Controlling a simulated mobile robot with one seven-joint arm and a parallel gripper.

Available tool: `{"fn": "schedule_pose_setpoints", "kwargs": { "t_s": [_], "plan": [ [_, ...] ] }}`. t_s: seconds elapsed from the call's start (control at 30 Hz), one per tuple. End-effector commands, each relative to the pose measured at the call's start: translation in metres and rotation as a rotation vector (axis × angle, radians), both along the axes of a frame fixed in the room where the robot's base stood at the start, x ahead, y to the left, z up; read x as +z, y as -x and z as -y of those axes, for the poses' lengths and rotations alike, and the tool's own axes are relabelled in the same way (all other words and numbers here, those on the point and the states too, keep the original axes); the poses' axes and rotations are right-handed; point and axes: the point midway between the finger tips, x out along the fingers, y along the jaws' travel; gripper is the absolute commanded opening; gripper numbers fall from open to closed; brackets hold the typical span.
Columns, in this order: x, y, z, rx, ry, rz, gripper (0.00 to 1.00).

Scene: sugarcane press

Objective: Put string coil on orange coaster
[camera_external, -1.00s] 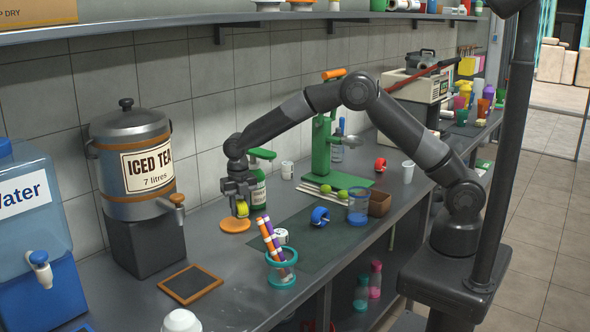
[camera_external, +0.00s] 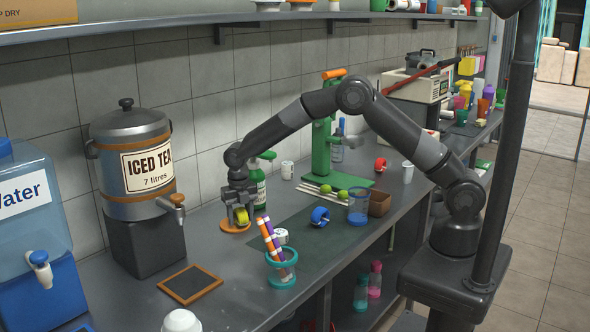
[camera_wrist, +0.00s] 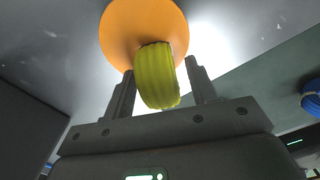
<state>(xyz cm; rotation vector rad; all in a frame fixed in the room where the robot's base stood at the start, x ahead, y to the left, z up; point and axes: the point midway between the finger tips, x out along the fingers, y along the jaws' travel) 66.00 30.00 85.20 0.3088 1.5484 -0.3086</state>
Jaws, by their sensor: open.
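The yellow string coil (camera_external: 241,216) stands on its edge over the orange coaster (camera_external: 228,229) and seems to rest on it. In the wrist view the coil (camera_wrist: 157,78) sits between the fingers and overlaps the near part of the coaster (camera_wrist: 118,35). My gripper (camera_external: 238,213) points down over the coaster. Its fingers (camera_wrist: 160,72) are open, with a gap showing on each side of the coil. The coil's contact with the coaster is partly hidden by my fingers.
A green bottle (camera_external: 258,188) stands close behind my gripper. A teal-rimmed holder with striped sticks (camera_external: 281,275) is in front to the right. A blue coil (camera_external: 319,216) lies on the dark mat (camera_external: 340,240). The iced tea dispenser (camera_external: 132,165) stands left. Counter left of the coaster is clear.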

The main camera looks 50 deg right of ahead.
Motion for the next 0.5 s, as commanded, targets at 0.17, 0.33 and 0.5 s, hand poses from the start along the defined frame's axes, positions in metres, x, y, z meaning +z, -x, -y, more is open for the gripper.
{"fn": "schedule_pose_setpoints", "kwargs": {
  "t_s": [0.17, 0.33, 0.5],
  "plan": [
    [0.009, 0.000, 0.000, 0.000, -0.001, 0.002, 0.53],
    [0.039, -0.001, 0.001, -0.001, -0.001, 0.005, 0.53],
    [0.077, -0.001, 0.000, 0.000, -0.003, 0.003, 0.53]
  ]
}}
